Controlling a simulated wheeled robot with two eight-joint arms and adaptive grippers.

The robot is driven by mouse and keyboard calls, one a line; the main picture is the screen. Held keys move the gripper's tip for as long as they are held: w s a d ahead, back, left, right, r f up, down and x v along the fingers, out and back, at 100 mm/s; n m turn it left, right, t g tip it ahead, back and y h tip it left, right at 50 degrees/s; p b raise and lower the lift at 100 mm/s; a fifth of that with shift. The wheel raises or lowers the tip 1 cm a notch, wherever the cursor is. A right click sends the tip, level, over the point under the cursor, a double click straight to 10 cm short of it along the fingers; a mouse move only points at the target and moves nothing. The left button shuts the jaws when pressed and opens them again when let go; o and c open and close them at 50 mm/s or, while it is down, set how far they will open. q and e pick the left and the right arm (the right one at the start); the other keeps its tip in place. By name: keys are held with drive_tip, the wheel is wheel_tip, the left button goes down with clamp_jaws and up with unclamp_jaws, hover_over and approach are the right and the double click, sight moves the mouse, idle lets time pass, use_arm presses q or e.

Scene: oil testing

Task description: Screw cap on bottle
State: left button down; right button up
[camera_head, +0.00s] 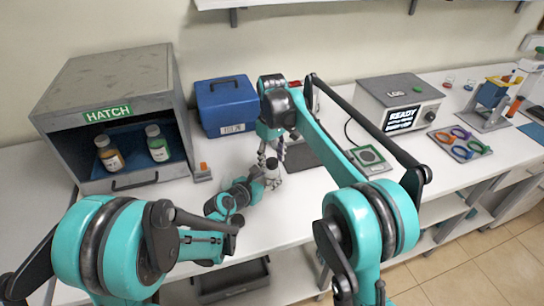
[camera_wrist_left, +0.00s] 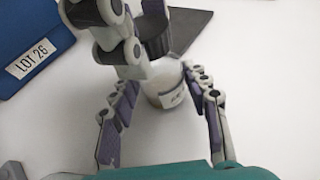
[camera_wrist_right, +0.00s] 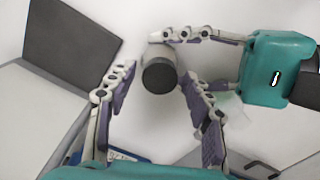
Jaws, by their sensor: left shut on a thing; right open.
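A small pale bottle (camera_wrist_left: 172,90) with a label stands on the white table, and it also shows small in the head view (camera_head: 272,166). A dark round cap (camera_wrist_right: 158,76) is at its top; I cannot tell how tightly it sits. My left gripper (camera_head: 264,177) is shut on the bottle, with a finger on each side of it in the left wrist view (camera_wrist_left: 165,80). My right gripper (camera_head: 270,151) comes down from above. In the right wrist view its fingers (camera_wrist_right: 157,72) are open on both sides of the cap, with gaps.
A grey hatch box (camera_head: 110,75) at left holds an amber bottle (camera_head: 109,155) and a green bottle (camera_head: 158,146). A blue case (camera_head: 226,105) and a dark flat panel (camera_wrist_right: 72,42) are close by. A READY device (camera_head: 398,105) and colored rings (camera_head: 460,142) are right.

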clamp_jaws()
drive_tip(key=shift+o, duration=0.7)
unclamp_jaws()
drive_tip(key=shift+r, duration=0.1)
wheel_tip(320, 180, up, 12)
use_arm(q)
drive_tip(key=c, duration=0.7)
unclamp_jaws()
